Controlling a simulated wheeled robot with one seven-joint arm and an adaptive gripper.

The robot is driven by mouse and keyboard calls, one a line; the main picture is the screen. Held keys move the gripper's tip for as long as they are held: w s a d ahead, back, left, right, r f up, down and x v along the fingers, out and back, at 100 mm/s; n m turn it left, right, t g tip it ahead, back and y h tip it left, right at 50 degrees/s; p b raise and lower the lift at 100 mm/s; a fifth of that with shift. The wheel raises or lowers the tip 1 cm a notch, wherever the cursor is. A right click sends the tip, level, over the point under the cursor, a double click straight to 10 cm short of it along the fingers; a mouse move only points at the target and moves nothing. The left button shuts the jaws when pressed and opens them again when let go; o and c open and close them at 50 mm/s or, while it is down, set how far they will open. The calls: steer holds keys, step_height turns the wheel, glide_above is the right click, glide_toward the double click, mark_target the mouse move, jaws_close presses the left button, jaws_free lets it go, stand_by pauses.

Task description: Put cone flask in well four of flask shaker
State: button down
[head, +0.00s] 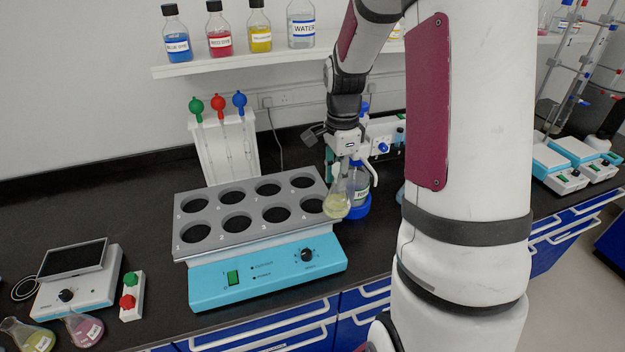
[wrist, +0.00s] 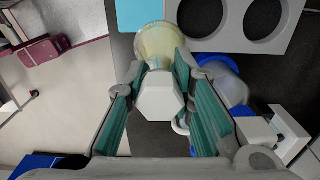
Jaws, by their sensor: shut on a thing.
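A cone flask (head: 338,201) with pale yellow liquid hangs upright in my gripper (head: 350,172), at the right edge of the flask shaker (head: 265,270). My gripper is shut on the flask's upper part. In the wrist view the flask (wrist: 160,40) sits between the fingers of the gripper (wrist: 160,75), and its base is near the corner of the shaker's grey top. Well four (head: 311,204) is the front-right well, just left of the flask, and looks empty. It seems to be the nearer well (wrist: 199,16) in the wrist view. Height above the shaker is hard to judge.
A blue-capped bottle (head: 361,185) stands right behind the flask, close to my gripper. A pipette stand (head: 225,150) is behind the shaker. A hotplate (head: 75,280) and two other flasks are at left. The other wells look empty.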

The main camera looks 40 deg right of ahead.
steer(key=w+a+f+p, duration=0.1)
steer(key=w+f, duration=0.3)
steer(key=w, duration=0.3)
steer(key=shift+a+p, duration=0.35)
steer(key=shift+a, duration=0.05)
steer(key=shift+w+f, duration=0.1)
steer(key=shift+f, duration=0.1)
steer(key=c, duration=1.4)
jaws_free()
steer(key=shift+o, duration=0.2)
